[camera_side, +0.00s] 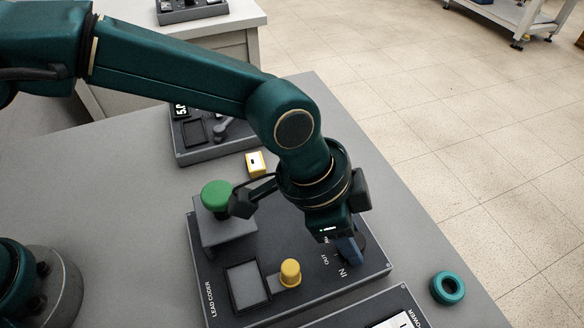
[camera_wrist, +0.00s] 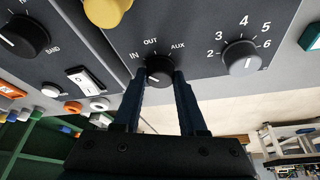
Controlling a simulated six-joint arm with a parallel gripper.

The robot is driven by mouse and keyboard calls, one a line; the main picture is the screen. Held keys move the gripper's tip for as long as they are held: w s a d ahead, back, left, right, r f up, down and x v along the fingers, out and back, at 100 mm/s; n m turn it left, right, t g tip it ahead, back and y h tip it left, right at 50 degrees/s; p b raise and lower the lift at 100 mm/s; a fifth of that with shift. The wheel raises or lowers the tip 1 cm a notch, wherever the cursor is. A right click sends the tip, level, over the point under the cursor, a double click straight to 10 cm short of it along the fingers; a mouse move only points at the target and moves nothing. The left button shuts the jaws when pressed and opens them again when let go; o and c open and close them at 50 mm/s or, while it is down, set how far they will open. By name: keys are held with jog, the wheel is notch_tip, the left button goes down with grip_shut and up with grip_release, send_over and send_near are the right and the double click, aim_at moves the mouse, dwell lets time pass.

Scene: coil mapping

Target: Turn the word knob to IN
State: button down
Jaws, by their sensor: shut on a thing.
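The word knob (camera_wrist: 159,70) is a small dark round knob with the words IN, OUT and AUX printed in an arc above it in the wrist view. My gripper (camera_wrist: 160,82) is shut on this knob, with one blue finger at each side of it. I cannot tell for sure which word its pointer faces. In the side view my gripper (camera_side: 347,250) reaches down to the right part of the LEAD CODER panel (camera_side: 225,300) and hides the knob. The words IN and OUT show beside the fingers.
A yellow knob (camera_side: 290,272), a square recess (camera_side: 246,287) and a green button (camera_side: 216,195) on a grey box are on the same panel. A numbered grey knob (camera_wrist: 241,57) is nearby. A teal ring (camera_side: 447,287) lies to the right. Another panel borders the front.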

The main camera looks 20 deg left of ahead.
aim_at(333, 251)
jog(key=shift+r+n, duration=0.1)
jog(key=shift+n, duration=0.4)
jog(key=shift+t, duration=0.3)
jog(key=shift+c, duration=2.3)
grip_release()
jog(key=shift+v, duration=2.55)
